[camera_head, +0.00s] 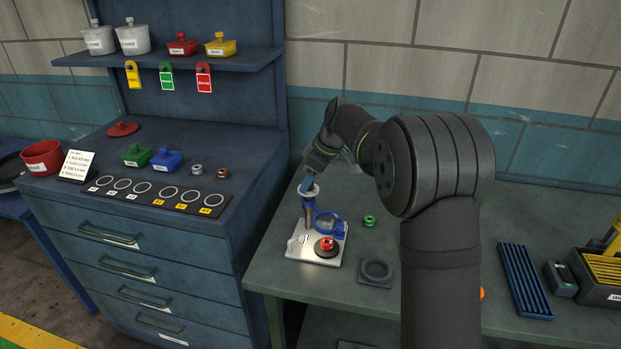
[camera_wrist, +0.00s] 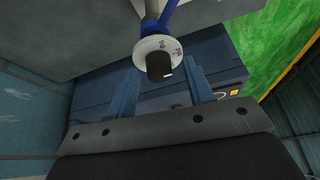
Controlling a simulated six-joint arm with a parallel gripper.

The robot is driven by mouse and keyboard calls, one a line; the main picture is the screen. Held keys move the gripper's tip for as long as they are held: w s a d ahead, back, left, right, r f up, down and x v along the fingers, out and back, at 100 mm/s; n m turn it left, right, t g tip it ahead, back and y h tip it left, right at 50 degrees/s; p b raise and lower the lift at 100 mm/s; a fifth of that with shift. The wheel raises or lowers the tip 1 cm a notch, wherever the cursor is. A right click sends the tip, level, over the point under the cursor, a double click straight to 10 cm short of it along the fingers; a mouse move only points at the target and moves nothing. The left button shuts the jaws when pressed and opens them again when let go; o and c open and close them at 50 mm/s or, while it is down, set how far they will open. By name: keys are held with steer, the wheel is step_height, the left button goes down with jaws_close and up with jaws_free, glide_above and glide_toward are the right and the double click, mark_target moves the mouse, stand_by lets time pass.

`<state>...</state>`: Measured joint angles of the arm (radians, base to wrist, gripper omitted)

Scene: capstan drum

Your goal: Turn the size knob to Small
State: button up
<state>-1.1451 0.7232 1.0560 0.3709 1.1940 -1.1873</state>
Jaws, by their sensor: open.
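The size knob (camera_wrist: 158,66) is a black cap on a white marked dial (camera_wrist: 147,45). In the wrist view it stands between the two blue fingers of my gripper (camera_wrist: 160,62), with a gap on each side. The dial markings are too small and turned to read, so its setting cannot be told. In the head view my gripper (camera_head: 307,184) is at the top of a metal post with a pale dial (camera_head: 311,191); the knob is hidden by the fingers there. My gripper is open and holds nothing.
The post stands on a metal plate (camera_head: 301,252) with a blue ring (camera_head: 328,216) and a red part (camera_head: 326,243). A green ring (camera_head: 370,221) and a dark square pad (camera_head: 375,273) lie on the bench nearby. A drawer cabinet (camera_head: 140,250) stands left.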

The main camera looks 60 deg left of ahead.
steer(key=c, duration=1)
steer(key=m+t, duration=0.1)
steer(key=m, duration=0.2)
steer(key=m+t+y, duration=0.1)
steer(key=m, duration=0.1)
steer(key=shift+s+r+m, duration=0.1)
steer(key=shift+s+m, duration=0.05)
steer(key=shift+m, duration=0.25)
steer(key=m+t, duration=0.2)
steer(key=m, duration=0.4)
steer(key=shift+s, duration=0.15)
steer(key=o, duration=1)
